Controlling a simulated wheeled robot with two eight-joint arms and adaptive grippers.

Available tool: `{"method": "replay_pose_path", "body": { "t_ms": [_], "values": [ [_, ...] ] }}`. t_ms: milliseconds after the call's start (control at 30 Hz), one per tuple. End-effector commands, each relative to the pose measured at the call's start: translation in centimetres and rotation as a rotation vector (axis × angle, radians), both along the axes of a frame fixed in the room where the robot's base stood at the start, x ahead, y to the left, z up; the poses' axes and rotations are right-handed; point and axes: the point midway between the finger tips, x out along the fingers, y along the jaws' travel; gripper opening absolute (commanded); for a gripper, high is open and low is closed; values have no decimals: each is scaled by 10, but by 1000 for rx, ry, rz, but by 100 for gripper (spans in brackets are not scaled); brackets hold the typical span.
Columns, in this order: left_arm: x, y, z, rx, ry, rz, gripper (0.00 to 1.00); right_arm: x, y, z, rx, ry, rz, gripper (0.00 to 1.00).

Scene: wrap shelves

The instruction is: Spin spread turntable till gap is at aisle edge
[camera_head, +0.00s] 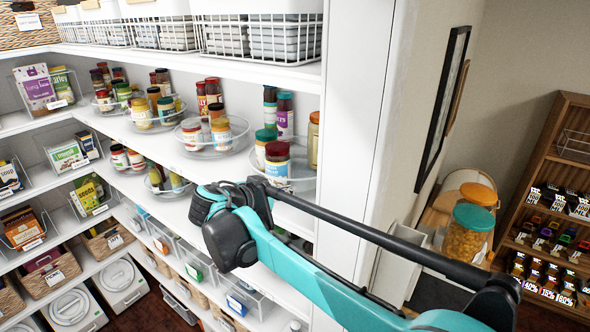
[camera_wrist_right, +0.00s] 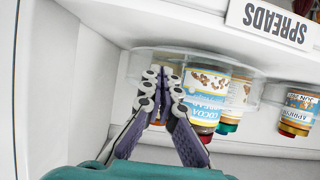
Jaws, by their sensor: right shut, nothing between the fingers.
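A clear round turntable (camera_head: 300,184) with several spread jars stands at the right end of the middle shelf, beside the white end panel. In the head view a red-lidded jar (camera_head: 277,165) stands near its front rim. The right wrist view is upside down. It shows the turntable's clear rim (camera_wrist_right: 140,64) and a cocoa spread jar (camera_wrist_right: 205,98) on it. My right gripper (camera_wrist_right: 165,78) is shut and empty, its fingertips close to the rim; contact is unclear. In the head view my own arm hides its fingers. I cannot make out the gap. My left gripper is not in view.
The SPREADS label (camera_wrist_right: 272,20) is on the shelf edge. The white end panel (camera_head: 350,110) is close on the right. Other jar turntables (camera_head: 212,137) stand along the shelf to the left. Wire baskets (camera_head: 262,38) sit on the shelf above, bins (camera_head: 240,298) below.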

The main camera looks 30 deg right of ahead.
Motion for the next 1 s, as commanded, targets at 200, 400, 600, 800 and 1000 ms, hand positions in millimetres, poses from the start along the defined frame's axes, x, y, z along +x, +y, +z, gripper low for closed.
{"method": "replay_pose_path", "body": {
  "t_ms": [200,400,600,800,1000],
  "values": [
    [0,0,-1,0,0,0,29,4,-3,0,0,0,0,0],
    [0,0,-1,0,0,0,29,6,-3,0,0,0,0,0],
    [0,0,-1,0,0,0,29,12,4,0,0,1,0,0],
    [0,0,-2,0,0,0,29,19,13,0,0,1,0,0],
    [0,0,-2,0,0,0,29,20,14,0,0,0,0,0]
  ]
}}
